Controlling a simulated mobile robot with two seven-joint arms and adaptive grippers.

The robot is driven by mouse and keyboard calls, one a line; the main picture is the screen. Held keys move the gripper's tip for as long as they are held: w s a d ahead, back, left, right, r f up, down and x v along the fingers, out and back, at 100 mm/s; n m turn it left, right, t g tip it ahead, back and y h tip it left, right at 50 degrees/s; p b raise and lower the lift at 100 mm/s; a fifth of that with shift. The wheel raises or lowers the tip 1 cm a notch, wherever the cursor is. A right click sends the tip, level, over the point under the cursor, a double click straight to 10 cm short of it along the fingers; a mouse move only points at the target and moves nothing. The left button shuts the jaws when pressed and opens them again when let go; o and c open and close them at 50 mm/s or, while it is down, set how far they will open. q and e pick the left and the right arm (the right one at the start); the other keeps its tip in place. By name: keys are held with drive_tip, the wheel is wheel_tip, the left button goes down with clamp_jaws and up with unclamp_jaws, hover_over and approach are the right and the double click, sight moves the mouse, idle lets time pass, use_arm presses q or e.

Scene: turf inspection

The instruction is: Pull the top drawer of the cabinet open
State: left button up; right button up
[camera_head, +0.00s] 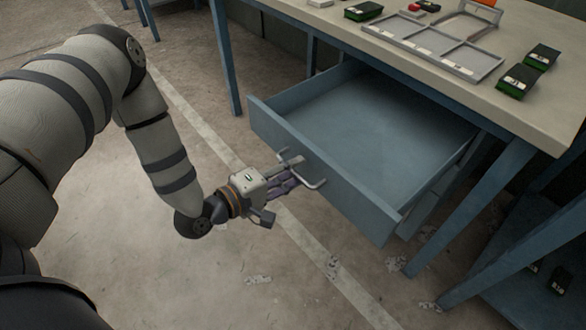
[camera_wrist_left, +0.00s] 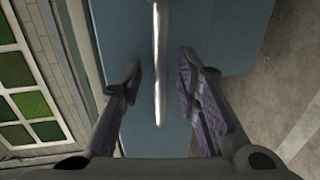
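The blue top drawer (camera_head: 375,120) stands pulled far out from under the worktop in the head view, and its inside is empty. Its front panel also shows in the left wrist view (camera_wrist_left: 225,35). A metal bar handle (camera_head: 317,185) is on the front panel. My left gripper (camera_head: 290,172) is at the handle. In the left wrist view the handle (camera_wrist_left: 158,60) lies between the two spread fingers, with a visible gap on each side. The gripper is open around the handle. My right gripper is not in view.
The worktop (camera_head: 545,100) carries a grey divided tray (camera_head: 432,45), green-and-black boxes (camera_head: 517,81) and small red parts. Blue legs (camera_head: 490,222) stand at the right, beside a lower shelf (camera_head: 520,285).

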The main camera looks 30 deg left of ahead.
use_arm(q)
drive_tip(key=v, duration=1.1)
drive_tip(key=shift+s, duration=0.2)
drive_tip(key=shift+a, duration=0.1)
drive_tip(key=s+d+f+m+g+y+p, duration=0.1)
drive_tip(key=s+d+f+m+g+p, duration=0.1)
drive_tip(key=s+d+f+m+g, duration=0.65)
drive_tip(key=s+a+m+g+y, duration=0.2)
drive_tip(key=s+g, duration=0.2)
drive_tip(key=s, duration=0.5)
drive_tip(key=s+a+f+m+g+y, duration=0.1)
drive_tip(key=s+a+m+g+y, duration=0.1)
drive_tip(key=s, duration=0.7)
drive_tip(key=shift+m+g+p, duration=0.35)
drive_tip(key=shift+m+g, duration=0.2)
drive_tip(key=shift+g, duration=0.7)
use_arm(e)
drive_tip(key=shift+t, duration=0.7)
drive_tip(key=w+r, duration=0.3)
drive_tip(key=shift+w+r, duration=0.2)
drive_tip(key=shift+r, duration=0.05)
use_arm(q)
drive_tip(key=shift+a, duration=0.15)
